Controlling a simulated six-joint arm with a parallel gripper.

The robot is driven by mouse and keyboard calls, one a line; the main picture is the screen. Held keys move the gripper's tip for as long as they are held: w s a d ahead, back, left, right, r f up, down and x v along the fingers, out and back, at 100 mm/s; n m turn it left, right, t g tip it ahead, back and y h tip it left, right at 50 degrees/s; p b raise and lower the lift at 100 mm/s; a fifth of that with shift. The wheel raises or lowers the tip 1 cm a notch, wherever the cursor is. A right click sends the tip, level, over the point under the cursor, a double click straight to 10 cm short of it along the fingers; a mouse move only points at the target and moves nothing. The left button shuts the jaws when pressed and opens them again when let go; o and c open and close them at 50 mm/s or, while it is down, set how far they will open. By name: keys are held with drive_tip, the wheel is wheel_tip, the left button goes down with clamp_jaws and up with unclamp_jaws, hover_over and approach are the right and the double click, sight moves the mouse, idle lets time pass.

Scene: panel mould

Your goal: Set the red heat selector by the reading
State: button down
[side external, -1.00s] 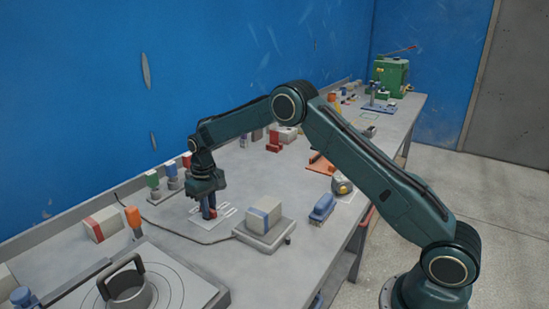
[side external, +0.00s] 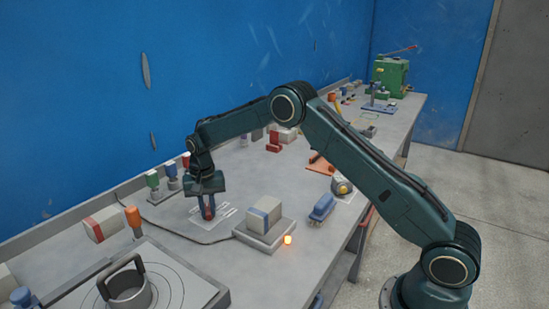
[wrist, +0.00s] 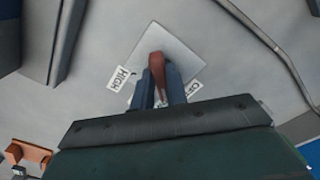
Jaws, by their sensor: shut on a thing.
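My gripper (side external: 208,213) points down at the light selector plate (side external: 226,223) on the bench. Its two blue fingers are shut on the red heat selector (wrist: 157,72), one on each side of it in the wrist view. The selector's rounded end points up the wrist picture over the grey plate. A white label reading HIGH (wrist: 122,78) lies to its left. Another label (wrist: 196,89), partly hidden and hard to read, lies to its right. The pointer mark and the plate's lower part are hidden by my gripper.

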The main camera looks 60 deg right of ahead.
sight(207, 209)
drive_tip(key=shift+m, duration=0.5)
drive_tip(key=c, duration=1.4)
unclamp_jaws()
drive_tip(key=shift+r, duration=0.15)
wheel_tip(207, 209, up, 14)
drive_tip(key=shift+f, duration=0.2)
drive_tip(key=shift+r, duration=0.1)
